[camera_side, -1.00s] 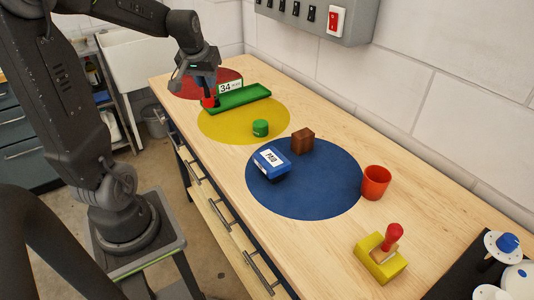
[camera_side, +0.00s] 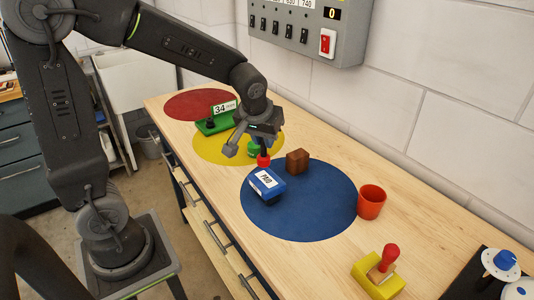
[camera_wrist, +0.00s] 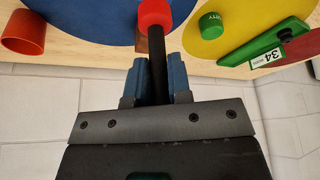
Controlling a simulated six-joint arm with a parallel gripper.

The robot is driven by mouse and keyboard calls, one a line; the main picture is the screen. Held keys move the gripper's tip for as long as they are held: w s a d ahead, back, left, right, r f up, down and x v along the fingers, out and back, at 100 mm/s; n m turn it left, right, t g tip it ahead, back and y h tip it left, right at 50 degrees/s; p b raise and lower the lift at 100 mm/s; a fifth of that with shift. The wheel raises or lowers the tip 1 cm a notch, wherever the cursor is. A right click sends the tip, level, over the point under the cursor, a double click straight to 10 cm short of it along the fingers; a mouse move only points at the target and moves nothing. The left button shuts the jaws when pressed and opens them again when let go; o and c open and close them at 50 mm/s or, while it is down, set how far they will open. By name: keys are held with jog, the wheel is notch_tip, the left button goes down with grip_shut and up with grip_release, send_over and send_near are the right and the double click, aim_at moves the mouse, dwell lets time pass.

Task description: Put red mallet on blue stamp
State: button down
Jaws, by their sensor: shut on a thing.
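The red mallet has a red head (camera_side: 263,161) and a dark handle. My gripper (camera_side: 261,143) is shut on the handle, and the head points down. In the wrist view the handle (camera_wrist: 157,50) lies between the blue fingers of my gripper (camera_wrist: 157,75), with the red head (camera_wrist: 154,14) beyond the tips. The blue stamp (camera_side: 277,193), a blue block with a white label on top, sits on the blue disc (camera_side: 320,215). The mallet head appears just behind the stamp in the side view; its exact height is unclear. I cannot make out the stamp in the wrist view.
A brown cube (camera_side: 297,160) stands close to the stamp. A green can (camera_side: 253,149) on the yellow disc (camera_side: 215,150) is partly behind my gripper.

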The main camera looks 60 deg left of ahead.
aim_at(267, 156)
jog(key=shift+w+d+f, duration=0.2)
jog(key=shift+d, duration=0.1)
jog(key=shift+f, duration=2)
jog(key=shift+f, duration=0.2)
jog(key=c, duration=1.1)
grip_release()
jog(key=shift+o, duration=0.2)
